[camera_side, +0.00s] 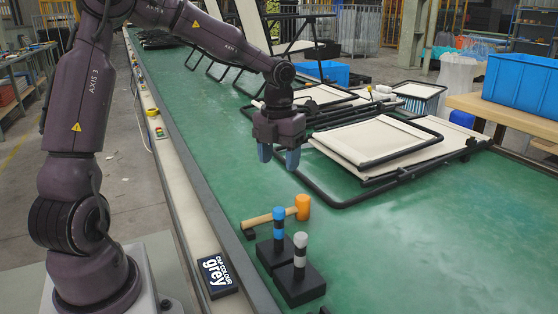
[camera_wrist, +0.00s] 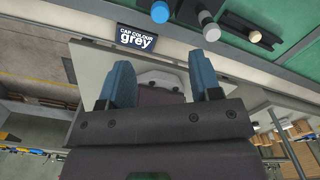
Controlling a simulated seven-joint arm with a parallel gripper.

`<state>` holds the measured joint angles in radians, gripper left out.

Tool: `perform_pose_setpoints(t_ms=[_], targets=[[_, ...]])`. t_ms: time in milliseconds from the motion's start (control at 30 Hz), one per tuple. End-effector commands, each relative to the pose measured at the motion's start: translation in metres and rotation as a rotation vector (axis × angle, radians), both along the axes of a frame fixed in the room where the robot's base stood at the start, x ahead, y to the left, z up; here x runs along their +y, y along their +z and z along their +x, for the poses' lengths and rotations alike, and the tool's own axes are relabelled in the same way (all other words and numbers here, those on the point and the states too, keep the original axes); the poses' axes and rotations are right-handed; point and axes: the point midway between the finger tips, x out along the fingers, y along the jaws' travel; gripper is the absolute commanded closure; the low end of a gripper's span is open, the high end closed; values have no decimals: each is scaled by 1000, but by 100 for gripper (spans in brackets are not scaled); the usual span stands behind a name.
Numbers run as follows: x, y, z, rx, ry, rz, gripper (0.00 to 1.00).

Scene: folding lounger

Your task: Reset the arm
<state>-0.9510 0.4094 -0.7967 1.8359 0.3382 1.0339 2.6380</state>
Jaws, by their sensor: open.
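My gripper (camera_side: 279,158) hangs over the green table in the side view, with its blue fingers apart and nothing between them. In the wrist view its two blue fingers (camera_wrist: 160,85) also show spread and empty. It is above and behind two posts on black bases. One post has a blue cap (camera_side: 279,213), and the other has a grey cap (camera_side: 300,240). Both stand upright. In the wrist view the blue cap (camera_wrist: 159,12) and grey cap (camera_wrist: 211,32) lie beyond the fingers.
A mallet (camera_side: 300,207) with an orange head lies behind the posts. A black sign (camera_side: 217,275) reads "CAP COLOUR grey". A folded lounger (camera_side: 372,140) with a black frame lies right of my gripper. The table's front right is clear. A blue crate (camera_side: 522,88) stands at the right.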

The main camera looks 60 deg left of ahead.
Motion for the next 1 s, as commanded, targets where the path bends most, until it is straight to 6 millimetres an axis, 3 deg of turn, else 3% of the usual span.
perform_pose_setpoints(t_ms=[167,333,500,667,867,1000], targets=[[0,0,0,0,27,0,42],[-2,-2,0,-1,294,-11,42],[-2,-12,-22,38,821,-4,42],[-10,-6,-46,14,1323,57,42],[-30,17,-81,-117,1940,76,42],[-50,40,-110,-234,2361,-42,42]])
